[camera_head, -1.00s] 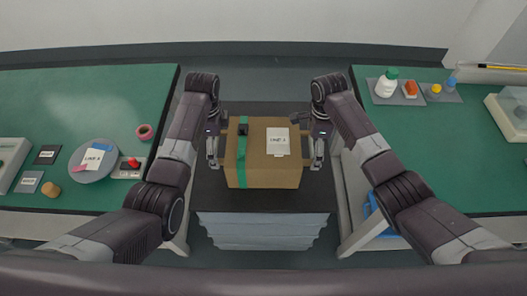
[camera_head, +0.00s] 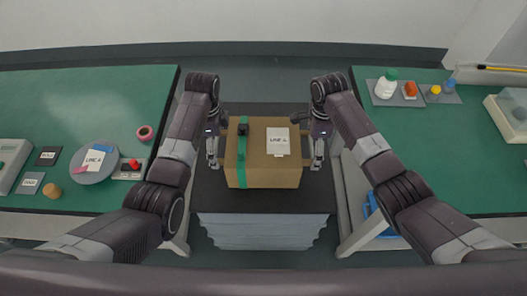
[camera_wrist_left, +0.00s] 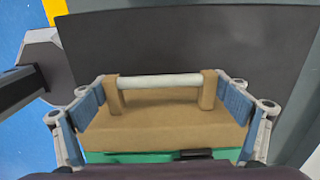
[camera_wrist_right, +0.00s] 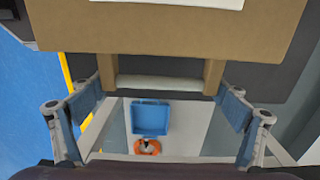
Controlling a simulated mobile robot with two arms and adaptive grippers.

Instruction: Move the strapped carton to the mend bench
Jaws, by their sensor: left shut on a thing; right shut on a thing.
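The brown carton (camera_head: 270,174) has a green strap (camera_head: 241,170) with a dark buckle and a white label on top. It is level over the dark top of a central stand (camera_head: 262,202); I cannot tell whether it rests on it. My left gripper (camera_head: 213,151) is shut on the handle at the carton's left side; in the left wrist view that handle's white bar (camera_wrist_left: 160,81) spans between the fingers. My right gripper (camera_head: 317,150) is shut on the right-side handle; its bar (camera_wrist_right: 160,84) shows in the right wrist view. Neither bench is visibly named mend bench.
A green bench (camera_head: 420,150) on the right holds a tray of bottles (camera_head: 413,93) and a clear-lidded box (camera_head: 510,114). Its middle is clear. A blue bin (camera_wrist_right: 150,118) is below.

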